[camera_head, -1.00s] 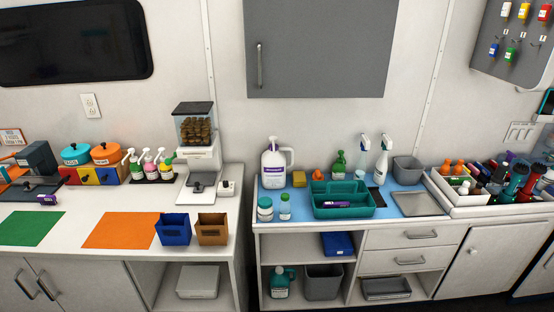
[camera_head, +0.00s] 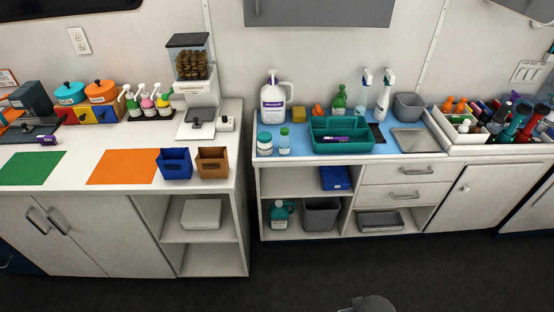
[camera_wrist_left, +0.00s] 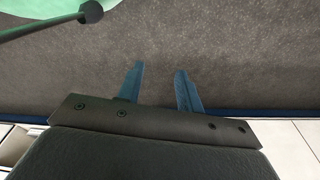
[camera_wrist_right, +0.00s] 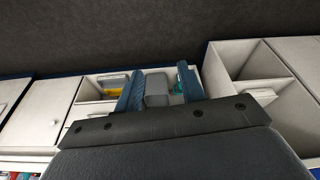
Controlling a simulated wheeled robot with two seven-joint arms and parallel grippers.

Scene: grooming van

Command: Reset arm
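My left gripper (camera_wrist_left: 160,90) shows in the left wrist view. Its two blue fingers are apart with only the dark floor behind them. My right gripper (camera_wrist_right: 160,85) shows in the right wrist view. Its blue fingers are also apart. A grey bin (camera_wrist_right: 157,90) appears between them, seemingly beyond the fingertips inside the cabinet. Neither gripper can be made out in the head view; only a small grey shape (camera_head: 368,303) shows at its bottom edge, too little to identify.
A white counter (camera_head: 80,145) and a blue-topped counter (camera_head: 385,148) line the wall, with open shelves below. A teal caddy (camera_head: 345,145) and bottles stand on the right one. Dark floor (camera_head: 230,290) in front is clear. A green rounded thing (camera_wrist_left: 50,12) is near my left wrist.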

